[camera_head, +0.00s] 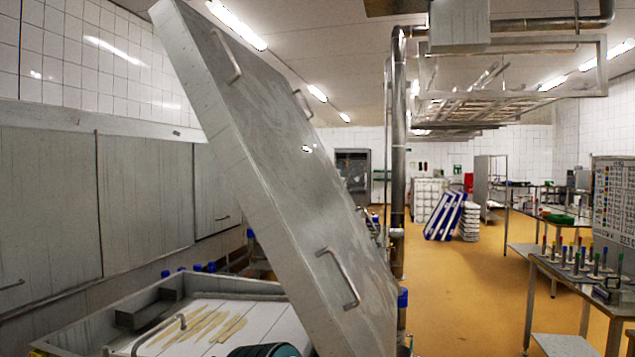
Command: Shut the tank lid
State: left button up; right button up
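The tank lid (285,190) is a large grey steel panel standing open, steeply tilted, its top leaning to the left. Bar handles show on its face: one near the top (229,56), one at the upper right edge (303,104) and one low down (340,278). The tank (62,325) is at the lower left, open, with a pale inside and yellowish strips in it. A metal bar (160,334) shows at its near side. The lid hides part of the tank's right side. Neither of my grippers can be made out.
Grey cabinets (50,210) line the left wall. A vertical steel pipe (397,160) rises just behind the lid. The yellow floor (455,290) is clear to the right, up to steel tables (575,280) with several small coloured-handled items. A dark rounded shape (265,351) shows at the bottom edge.

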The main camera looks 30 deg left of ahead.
aim_at(324, 258)
jog(key=i+l+u, duration=0.15)
jog(key=i, duration=0.35)
jog(key=i+l+u, duration=0.1)
jog(key=i+l, duration=0.25)
jog(key=i, duration=0.2)
jog(key=i+l+u, duration=0.15)
jog(key=i+l, duration=0.15)
jog(key=i, duration=0.2)
